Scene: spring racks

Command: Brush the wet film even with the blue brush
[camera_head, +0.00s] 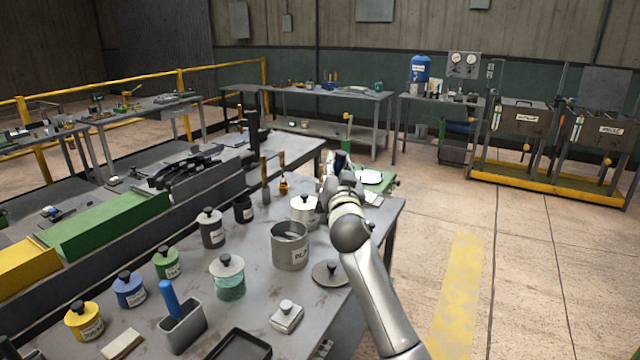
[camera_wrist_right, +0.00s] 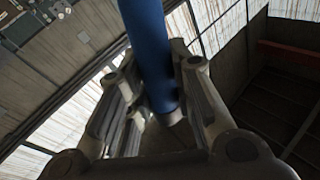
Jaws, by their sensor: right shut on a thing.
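My right gripper (camera_head: 339,172) is over the far right end of the near bench and is seen from behind. In the right wrist view its fingers (camera_wrist_right: 160,115) are shut on a smooth blue handle (camera_wrist_right: 150,50), which I take as the blue brush. The brush's bristles are hidden in both views. Just right of the gripper, a pale flat plate (camera_head: 371,177) lies on a green base; whether this is the wet film, I cannot tell. Another blue handle (camera_head: 169,298) stands in a grey holder at the near side of the bench. My left gripper is out of view.
Two upright wooden-handled tools (camera_head: 283,172) stand left of my gripper. The floor to the right is open.

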